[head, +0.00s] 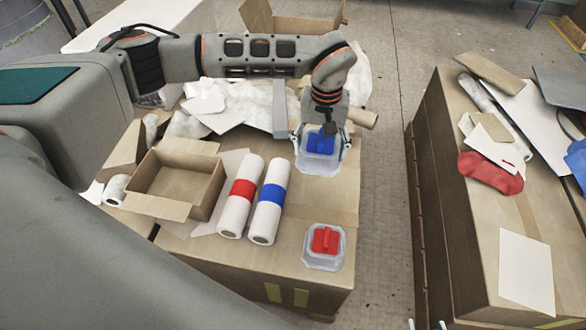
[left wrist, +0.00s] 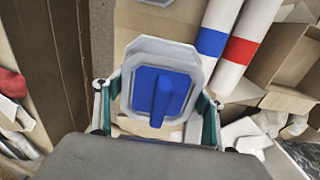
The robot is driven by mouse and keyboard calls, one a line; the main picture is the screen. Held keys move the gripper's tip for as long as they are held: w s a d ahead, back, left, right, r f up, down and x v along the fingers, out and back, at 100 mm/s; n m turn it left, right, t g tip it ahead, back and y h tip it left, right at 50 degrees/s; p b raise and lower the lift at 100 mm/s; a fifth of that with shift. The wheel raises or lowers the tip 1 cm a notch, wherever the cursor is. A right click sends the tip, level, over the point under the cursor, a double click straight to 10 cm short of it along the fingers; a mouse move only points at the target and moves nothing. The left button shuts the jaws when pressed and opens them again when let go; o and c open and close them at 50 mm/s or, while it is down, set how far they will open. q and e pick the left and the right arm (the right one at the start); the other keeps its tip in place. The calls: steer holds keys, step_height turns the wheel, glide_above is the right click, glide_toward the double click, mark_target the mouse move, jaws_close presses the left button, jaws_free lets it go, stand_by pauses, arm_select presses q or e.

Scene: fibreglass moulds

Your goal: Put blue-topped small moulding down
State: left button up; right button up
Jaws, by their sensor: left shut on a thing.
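The blue-topped small moulding (head: 316,163) is a translucent pale tray-shaped piece with a blue block and ridge on top. My left gripper (head: 321,148) is shut on it from above, one finger on each side. In the left wrist view the moulding (left wrist: 160,98) sits between the teal-lined fingers, roughly level. It is over the right part of the cardboard-box surface (head: 345,200); whether it touches cannot be told. The red-topped small moulding (head: 323,258) stands nearer, at the front right. Two tips of my right gripper (head: 427,325) just show at the bottom edge, apart, with nothing seen between them.
A red-banded roll (head: 240,205) and a blue-banded roll (head: 267,205) lie left of the mouldings. An open carton (head: 180,180) is further left. White sheet scraps (head: 215,110) lie behind. The surface between the two mouldings is clear. Another cardboard stack (head: 470,200) stands across a floor gap.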

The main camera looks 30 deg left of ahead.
arm_select(q)
step_height(320, 180, down, 7)
steer(key=b, duration=0.2)
glide_above(315, 195)
step_height(315, 195, down, 5)
steer(key=shift+f, duration=0.65)
step_height(315, 195, down, 4)
steer(key=shift+s+f+b, duration=0.1)
steer(key=shift+b, duration=0.6)
steer(key=shift+f, duration=0.15)
arm_select(e)
steer(key=shift+w+a+f, duration=0.15)
steer(key=shift+w+a, duration=0.15)
steer(key=shift+a, duration=0.3)
arm_select(q)
steer(key=o, duration=1.2)
steer(key=shift+c, duration=0.2)
steer(key=shift+o, duration=0.6)
